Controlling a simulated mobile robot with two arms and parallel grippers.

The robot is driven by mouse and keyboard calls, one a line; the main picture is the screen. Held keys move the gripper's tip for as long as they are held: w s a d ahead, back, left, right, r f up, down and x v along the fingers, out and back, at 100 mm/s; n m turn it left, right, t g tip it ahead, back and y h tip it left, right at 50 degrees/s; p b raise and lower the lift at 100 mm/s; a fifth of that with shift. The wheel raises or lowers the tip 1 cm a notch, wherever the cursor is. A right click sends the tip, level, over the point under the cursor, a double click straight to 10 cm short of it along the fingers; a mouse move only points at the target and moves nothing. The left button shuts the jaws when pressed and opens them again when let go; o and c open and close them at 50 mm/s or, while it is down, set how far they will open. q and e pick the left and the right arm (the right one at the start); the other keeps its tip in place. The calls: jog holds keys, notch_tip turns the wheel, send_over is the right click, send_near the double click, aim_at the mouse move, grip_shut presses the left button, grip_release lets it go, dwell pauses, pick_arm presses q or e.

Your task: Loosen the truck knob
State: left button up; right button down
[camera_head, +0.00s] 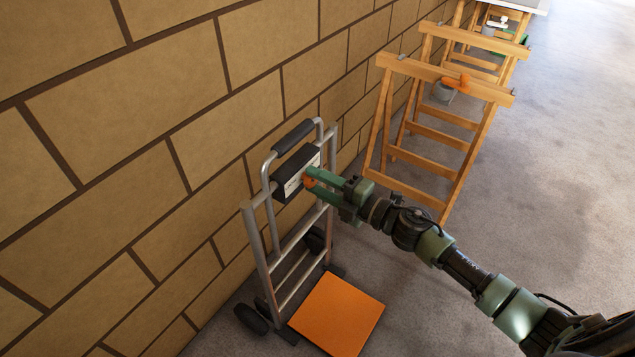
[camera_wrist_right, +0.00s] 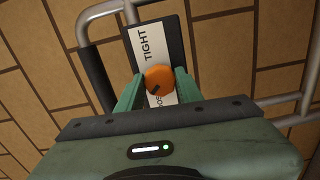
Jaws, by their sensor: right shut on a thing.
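The hand truck (camera_head: 259,252) stands upright against the brick wall, with a grey tube frame and an orange toe plate (camera_head: 338,312). A dark box (camera_head: 296,172) with a white label sits near its top. The orange knob (camera_wrist_right: 159,78) is on this label in the right wrist view, with "TIGHT" above it and a partly hidden word below. A dark mark on the knob lies toward its lower left. My right gripper (camera_head: 314,180) is shut on the knob, with one green finger on each side. In the head view the fingers partly hide the knob. My left gripper is not in view.
The truck's handle loop (camera_head: 294,136) rises close above the box. The grey floor (camera_head: 560,180) to the right is clear.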

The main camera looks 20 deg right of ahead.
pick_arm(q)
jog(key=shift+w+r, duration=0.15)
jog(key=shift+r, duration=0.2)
pick_arm(e)
jog(key=shift+n, duration=0.4)
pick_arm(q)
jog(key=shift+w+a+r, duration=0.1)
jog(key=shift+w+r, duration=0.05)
pick_arm(e)
jog(key=c, duration=0.9)
grip_release()
jog(key=shift+s+d, duration=0.15)
jog(key=shift+s, duration=0.05)
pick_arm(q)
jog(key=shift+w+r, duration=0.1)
pick_arm(e)
jog(key=v, duration=0.7)
jog(key=shift+s, duration=0.15)
